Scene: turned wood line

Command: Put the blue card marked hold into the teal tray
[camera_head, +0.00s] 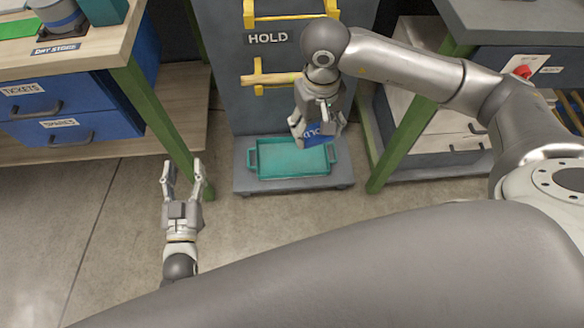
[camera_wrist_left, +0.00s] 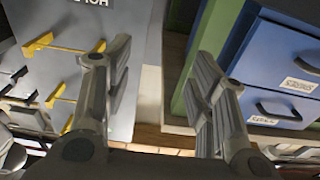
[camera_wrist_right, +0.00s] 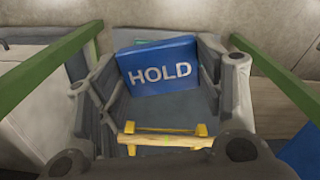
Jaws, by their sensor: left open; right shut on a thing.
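The blue card (camera_head: 315,134) marked HOLD is between the fingers of my right gripper (camera_head: 316,126), which is shut on it. In the right wrist view the card (camera_wrist_right: 158,66) shows its white lettering between the fingers. In the head view the card appears just over the back part of the teal tray (camera_head: 290,174). The tray is empty where it shows and rests on a low grey ledge. In the right wrist view the card hides nearly all of the tray. My left gripper (camera_head: 183,174) is open and empty, left of the tray.
A grey panel with a HOLD label (camera_head: 268,38) and yellow brackets (camera_head: 258,75) with a wooden rod rises behind the tray. A bench with blue drawers (camera_head: 62,108) stands left, and a grey bench (camera_head: 515,20) right. Green legs (camera_head: 160,125) flank the ledge (camera_head: 245,185).

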